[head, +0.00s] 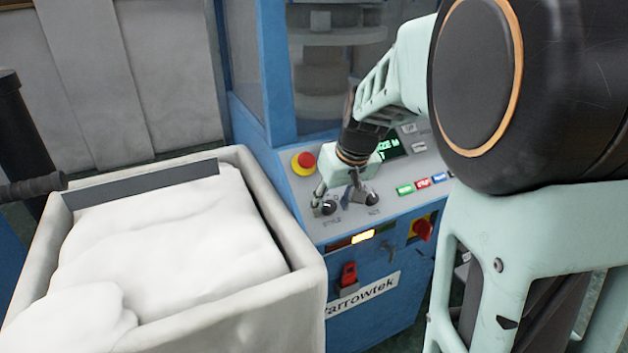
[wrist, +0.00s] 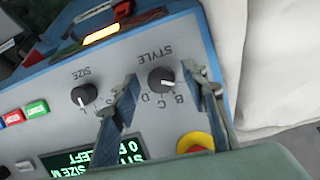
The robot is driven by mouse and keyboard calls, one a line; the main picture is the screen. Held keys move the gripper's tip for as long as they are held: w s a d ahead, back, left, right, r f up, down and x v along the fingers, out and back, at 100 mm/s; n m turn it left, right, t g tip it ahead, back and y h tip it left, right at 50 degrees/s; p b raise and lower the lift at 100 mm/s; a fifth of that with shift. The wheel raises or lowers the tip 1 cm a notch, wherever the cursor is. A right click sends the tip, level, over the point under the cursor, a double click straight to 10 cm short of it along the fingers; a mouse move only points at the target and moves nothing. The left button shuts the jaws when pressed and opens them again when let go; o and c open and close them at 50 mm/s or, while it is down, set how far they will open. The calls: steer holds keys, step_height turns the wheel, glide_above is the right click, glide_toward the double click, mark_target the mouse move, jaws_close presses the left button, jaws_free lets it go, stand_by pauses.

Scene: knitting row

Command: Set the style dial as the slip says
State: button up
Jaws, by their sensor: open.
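The style dial (wrist: 161,80) is a round black knob with a pale pointer mark, on the grey control panel (wrist: 185,45). Letters B, C and D are readable beside it; the pointer's exact letter is hard to tell. In the head view the style dial (head: 326,208) shows below my gripper (head: 343,196). In the wrist view my gripper (wrist: 160,76) is open, one finger on each side of the style dial, with gaps visible. Whether the fingertips are level with the knob is unclear. I cannot make out a slip in either view.
The size dial (wrist: 85,95) is close outside one finger. A red emergency button (wrist: 195,143) and a green display (wrist: 95,160) are nearby. Coloured buttons (head: 423,183) line the panel. A bin of white material (head: 307,270) stands left of the machine.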

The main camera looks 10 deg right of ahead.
steer(key=shift+w+f, duration=0.1)
steer(key=shift+f, duration=0.1)
jaws_close()
